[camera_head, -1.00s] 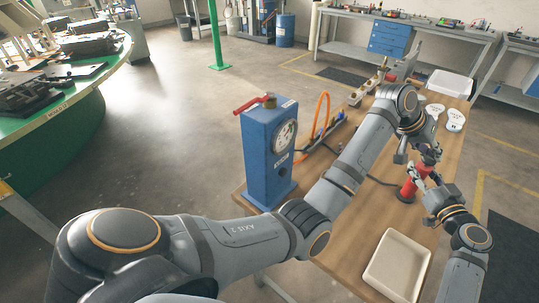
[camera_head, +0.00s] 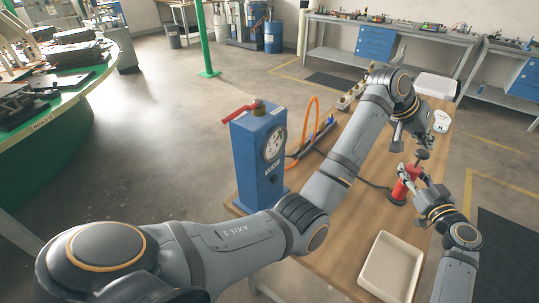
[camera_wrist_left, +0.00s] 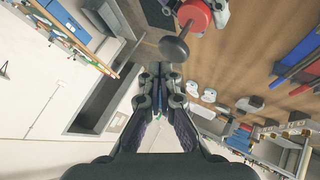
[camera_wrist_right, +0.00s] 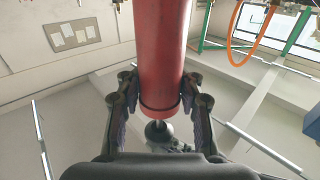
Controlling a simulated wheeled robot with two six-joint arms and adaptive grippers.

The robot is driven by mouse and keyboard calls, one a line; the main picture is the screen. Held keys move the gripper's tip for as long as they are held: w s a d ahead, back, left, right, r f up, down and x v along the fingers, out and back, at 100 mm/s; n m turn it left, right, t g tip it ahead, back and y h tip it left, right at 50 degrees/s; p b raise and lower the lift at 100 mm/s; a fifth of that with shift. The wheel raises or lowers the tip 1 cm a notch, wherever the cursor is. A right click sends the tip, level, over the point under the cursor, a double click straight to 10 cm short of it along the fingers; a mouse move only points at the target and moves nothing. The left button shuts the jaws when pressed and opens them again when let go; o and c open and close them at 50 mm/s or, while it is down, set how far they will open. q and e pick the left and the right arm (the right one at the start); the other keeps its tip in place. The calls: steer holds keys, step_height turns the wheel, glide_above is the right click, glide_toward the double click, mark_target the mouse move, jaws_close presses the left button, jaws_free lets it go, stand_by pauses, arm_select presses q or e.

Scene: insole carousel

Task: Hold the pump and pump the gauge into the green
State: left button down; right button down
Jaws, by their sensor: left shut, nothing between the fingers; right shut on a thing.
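The red pump (camera_head: 402,186) stands upright on the wooden bench, its dark handle knob (camera_head: 422,155) above it. My right gripper (camera_head: 412,177) is shut on the red pump body, which fills the right wrist view (camera_wrist_right: 160,50). My left gripper (camera_head: 420,135) is shut and empty just above the knob. In the left wrist view the dark knob (camera_wrist_left: 174,48) lies just beyond the closed fingertips (camera_wrist_left: 160,75), apart from them as far as I can tell. The round gauge (camera_head: 275,143) is on the blue box (camera_head: 250,160); its needle is too small to read.
A cream tray (camera_head: 392,268) lies at the bench's near end. A white insole (camera_head: 440,121) and a white bin (camera_head: 436,86) are farther back. An orange hose (camera_head: 311,128) loops beside the blue box. A dark hose crosses the bench to the pump.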

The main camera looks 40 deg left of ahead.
steer(key=shift+f, duration=0.2)
steer(key=c, duration=0.8)
jaws_free()
steer(key=shift+o, duration=0.2)
steer(key=shift+r, duration=0.1)
